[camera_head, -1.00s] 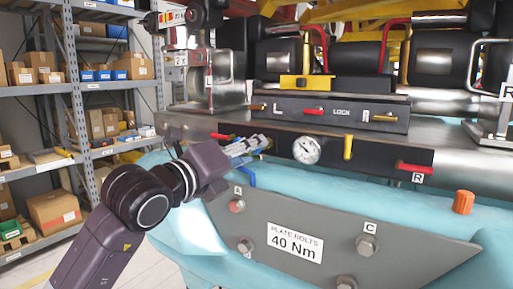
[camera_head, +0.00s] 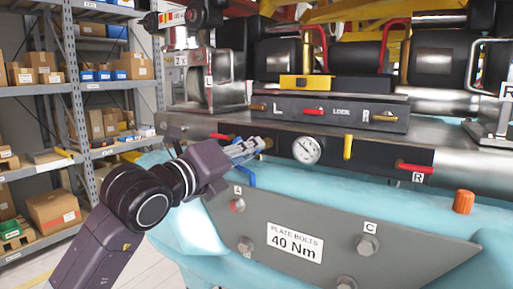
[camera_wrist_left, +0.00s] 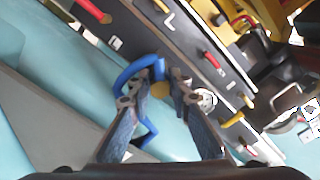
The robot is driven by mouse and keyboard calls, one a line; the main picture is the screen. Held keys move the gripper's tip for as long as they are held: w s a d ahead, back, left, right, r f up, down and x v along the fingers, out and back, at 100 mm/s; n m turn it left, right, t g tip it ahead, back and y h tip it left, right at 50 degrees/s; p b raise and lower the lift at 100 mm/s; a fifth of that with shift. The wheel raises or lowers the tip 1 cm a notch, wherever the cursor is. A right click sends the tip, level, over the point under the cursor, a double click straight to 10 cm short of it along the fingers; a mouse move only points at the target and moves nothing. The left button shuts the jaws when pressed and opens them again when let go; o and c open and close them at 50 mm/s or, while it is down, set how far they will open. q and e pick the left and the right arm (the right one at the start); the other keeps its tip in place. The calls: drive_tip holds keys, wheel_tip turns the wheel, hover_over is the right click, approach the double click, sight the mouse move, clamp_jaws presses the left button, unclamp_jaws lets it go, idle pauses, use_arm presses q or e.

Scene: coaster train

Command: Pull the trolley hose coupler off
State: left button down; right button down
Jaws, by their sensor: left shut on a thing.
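My left gripper (camera_head: 252,147) is at the left part of the dark panel, just left of the round gauge. It is shut on the hose coupler, a small brass-coloured piece (camera_wrist_left: 160,90) between the fingertips in the left wrist view. In that view the left gripper (camera_wrist_left: 170,88) points at the panel. A blue hose (camera_wrist_left: 140,68) curves beside the fingertips. The hose also shows below the gripper in the head view (camera_head: 251,178). The fingers hide most of the coupler in the head view. My right gripper is in neither view.
The panel bears a gauge (camera_head: 306,150), a yellow handle (camera_head: 348,147) and a red handle (camera_head: 414,168). A grey plate (camera_head: 330,240) with bolts stands below, over teal bodywork. Shelves with boxes (camera_head: 56,208) are at the left.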

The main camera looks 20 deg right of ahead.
use_arm(q)
drive_tip(key=shift+s+a, duration=0.2)
drive_tip(key=shift+a, duration=0.1)
drive_tip(key=shift+b+v, duration=0.7)
drive_tip(key=shift+v, duration=0.15)
drive_tip(key=shift+b+v, duration=0.85)
drive_tip(key=shift+v, duration=1)
